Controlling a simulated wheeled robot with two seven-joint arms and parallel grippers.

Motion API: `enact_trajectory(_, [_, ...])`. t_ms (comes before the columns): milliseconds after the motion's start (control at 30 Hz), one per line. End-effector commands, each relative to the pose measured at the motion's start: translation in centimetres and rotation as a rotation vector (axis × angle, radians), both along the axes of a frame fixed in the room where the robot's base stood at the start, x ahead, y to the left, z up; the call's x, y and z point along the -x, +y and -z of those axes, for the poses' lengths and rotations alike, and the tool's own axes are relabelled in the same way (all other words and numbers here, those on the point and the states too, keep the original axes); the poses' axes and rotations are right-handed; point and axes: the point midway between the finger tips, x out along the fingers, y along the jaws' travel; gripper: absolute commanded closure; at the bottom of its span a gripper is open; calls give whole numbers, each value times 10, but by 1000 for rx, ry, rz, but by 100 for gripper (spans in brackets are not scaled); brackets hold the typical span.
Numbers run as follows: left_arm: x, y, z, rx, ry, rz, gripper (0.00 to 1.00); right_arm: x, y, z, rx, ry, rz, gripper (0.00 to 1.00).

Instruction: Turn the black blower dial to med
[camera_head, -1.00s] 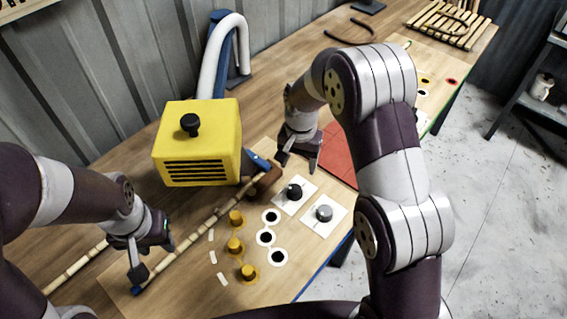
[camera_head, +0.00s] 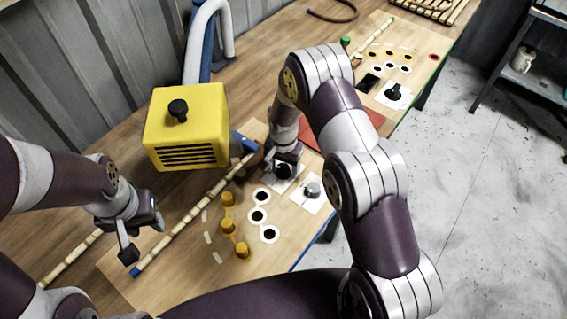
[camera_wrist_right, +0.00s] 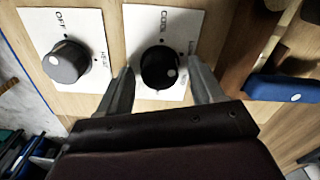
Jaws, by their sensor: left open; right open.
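The black dial (camera_head: 283,171) sits on a white plate near the yellow blower box (camera_head: 187,128). In the right wrist view the black dial (camera_wrist_right: 158,67) stands between the fingers of my open right gripper (camera_wrist_right: 160,80), one finger on each side. I cannot tell whether they touch it. Its white dot faces right and slightly down; the plate's small print is hard to read. My right gripper (camera_head: 286,160) partly covers the dial in the head view. My left gripper (camera_head: 143,241) is open and empty near the lower end of a rattan pole (camera_head: 190,216).
A grey dial (camera_head: 312,188) on its own plate is close beside; it also shows in the right wrist view (camera_wrist_right: 67,61). Yellow pegs (camera_head: 228,226) and ringed holes (camera_head: 258,216) lie in front. Another black dial (camera_head: 396,91) is further back.

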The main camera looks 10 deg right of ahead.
Motion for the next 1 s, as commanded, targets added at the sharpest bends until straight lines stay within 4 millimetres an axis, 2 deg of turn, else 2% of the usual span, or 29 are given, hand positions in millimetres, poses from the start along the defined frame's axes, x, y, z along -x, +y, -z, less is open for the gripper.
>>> enact_trajectory(267, [0, 0, 0, 0, 0, 0, 57, 0, 0, 3, 0, 0, 0, 33])
enact_trajectory(433, [0, 0, 0, 0, 0, 0, 57, 0, 0, 3, 0, 0, 0, 86])
enact_trajectory(467, [0, 0, 0, 0, 0, 0, 57, 0, 0, 2, 0, 0, 0, 90])
enact_trajectory(767, [0, 0, 1, 0, 0, 0, 57, 0, 0, 2, 0, 0, 28, 89])
enact_trajectory(1000, [0, 0, 7, 0, 0, 0, 57, -1, 0, 3, 0, -1, 158, 89])
